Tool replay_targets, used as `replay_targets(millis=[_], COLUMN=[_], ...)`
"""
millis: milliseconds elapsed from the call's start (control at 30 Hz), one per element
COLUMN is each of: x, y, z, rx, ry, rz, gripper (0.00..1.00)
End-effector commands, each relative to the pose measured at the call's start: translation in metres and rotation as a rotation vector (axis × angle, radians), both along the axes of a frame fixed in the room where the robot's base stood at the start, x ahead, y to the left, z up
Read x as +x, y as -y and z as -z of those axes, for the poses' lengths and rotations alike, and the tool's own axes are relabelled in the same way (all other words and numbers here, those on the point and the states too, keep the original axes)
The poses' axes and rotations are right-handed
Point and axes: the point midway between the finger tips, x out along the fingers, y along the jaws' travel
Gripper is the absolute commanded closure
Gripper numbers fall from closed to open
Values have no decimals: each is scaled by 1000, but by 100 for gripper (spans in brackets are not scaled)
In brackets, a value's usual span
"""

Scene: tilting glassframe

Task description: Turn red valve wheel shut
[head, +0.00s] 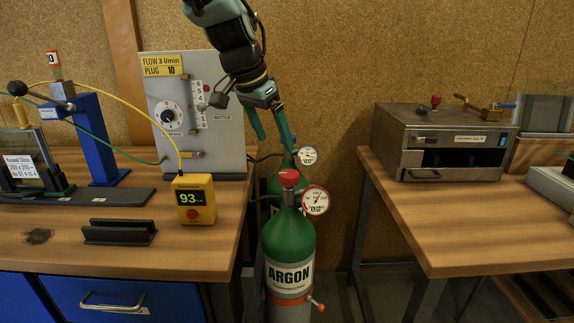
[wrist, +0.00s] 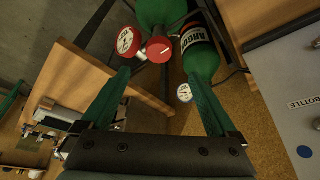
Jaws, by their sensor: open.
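The red valve wheel (head: 289,178) sits on top of the front green argon cylinder (head: 288,237), which stands upright between two benches. A round gauge with a red rim (head: 315,200) is on its right side. My gripper (head: 277,145) is open and empty, its green fingers pointing down above and behind the wheel in the head view. In the wrist view the red wheel (wrist: 160,49) lies beyond the gap between my fingertips (wrist: 157,75), apart from them. The wheel's underside and stem are mostly hidden.
A second green cylinder (wrist: 201,58) with a white gauge (head: 308,155) stands close behind. A grey flow panel (head: 200,130) and yellow meter (head: 194,200) stand on the left bench. The right bench (head: 450,233) holds a metal oven box (head: 440,145).

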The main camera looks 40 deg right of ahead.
Motion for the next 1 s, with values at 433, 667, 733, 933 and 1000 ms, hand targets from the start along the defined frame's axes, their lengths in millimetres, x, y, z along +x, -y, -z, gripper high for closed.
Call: replay_targets(millis=[433, 667, 733, 933, 1000], x=[-1, 1, 2, 2, 2], y=[26, 39, 41, 43, 43], z=[57, 88, 93, 99, 99], rx=[3, 1, 0, -1, -2], ry=[-2, -1, 0, 0, 1], rz=[9, 9, 9, 9, 8], gripper=[6, 6, 6, 6, 6])
